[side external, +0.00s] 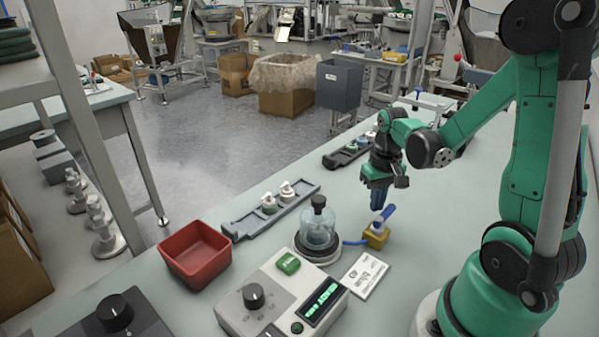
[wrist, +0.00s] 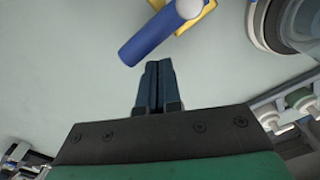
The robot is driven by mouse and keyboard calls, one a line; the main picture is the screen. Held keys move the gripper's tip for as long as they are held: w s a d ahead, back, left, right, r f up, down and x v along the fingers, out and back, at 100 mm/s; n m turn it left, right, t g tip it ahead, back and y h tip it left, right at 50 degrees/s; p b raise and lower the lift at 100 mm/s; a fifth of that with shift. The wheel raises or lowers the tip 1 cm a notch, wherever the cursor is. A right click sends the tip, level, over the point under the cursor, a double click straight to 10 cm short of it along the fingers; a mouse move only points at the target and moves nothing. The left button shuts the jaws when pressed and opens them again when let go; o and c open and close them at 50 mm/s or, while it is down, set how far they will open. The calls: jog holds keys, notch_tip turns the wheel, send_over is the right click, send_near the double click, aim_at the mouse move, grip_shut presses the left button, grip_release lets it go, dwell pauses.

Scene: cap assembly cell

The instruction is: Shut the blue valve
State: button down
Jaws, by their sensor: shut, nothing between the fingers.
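The blue valve handle (side external: 385,214) is a short lever on a yellow-brass valve body (side external: 376,236), which sits on the table with a blue hose at its left. The handle tilts up and to the right in the side external view. In the wrist view the blue handle (wrist: 150,38) lies just beyond my fingertips, with part of the yellow body (wrist: 195,18) at the top edge. My gripper (side external: 377,201) points down behind the valve, close to the handle. In the wrist view my gripper (wrist: 157,68) is shut with nothing between the fingers, apart from the handle.
A glass jar with a black stopper (side external: 319,222) stands left of the valve. A printed card (side external: 364,275) and a control box (side external: 280,300) lie in front. A red bin (side external: 195,254) and a grey rack (side external: 270,212) are further left. The table right of the valve is clear.

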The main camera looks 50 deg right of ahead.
jog(key=shift+s, duration=0.1)
jog(key=shift+s+d, duration=0.2)
jog(key=shift+s, duration=0.35)
jog(key=shift+s+d, duration=0.15)
jog(key=shift+s, duration=0.2)
dwell(0.4)
